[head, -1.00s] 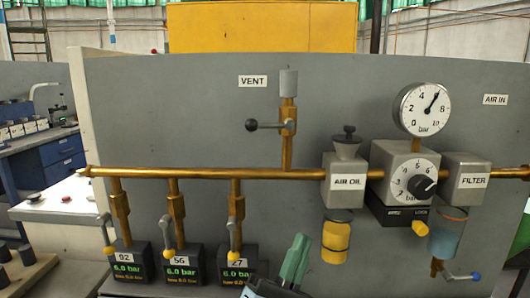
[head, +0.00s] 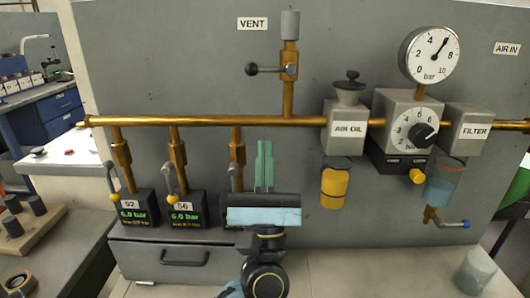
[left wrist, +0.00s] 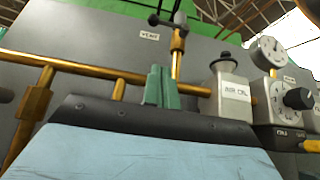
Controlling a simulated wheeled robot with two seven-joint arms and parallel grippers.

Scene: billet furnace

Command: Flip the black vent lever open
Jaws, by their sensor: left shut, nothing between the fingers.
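The vent lever (head: 265,69) has a black ball at its left end and points left, level, from the brass valve on the vent pipe (head: 289,85). The VENT label (head: 252,23) is on the grey panel above it. In the left wrist view the vent lever (left wrist: 165,20) is near the top edge. My left gripper (head: 265,147) has green fingers pointing up, shut and empty. It is below the brass main pipe, well under the lever and a little left of the vent pipe, not touching the lever. It also shows in the left wrist view (left wrist: 161,72). My right gripper is not in view.
The brass main pipe (head: 210,121) runs between gripper and lever. Gauge boxes (head: 184,209) with small levers stand left, one partly hidden by my gripper. The AIR OIL unit (head: 345,128), regulator (head: 405,120) and filter (head: 467,130) are right. A glass (head: 475,270) stands at front right.

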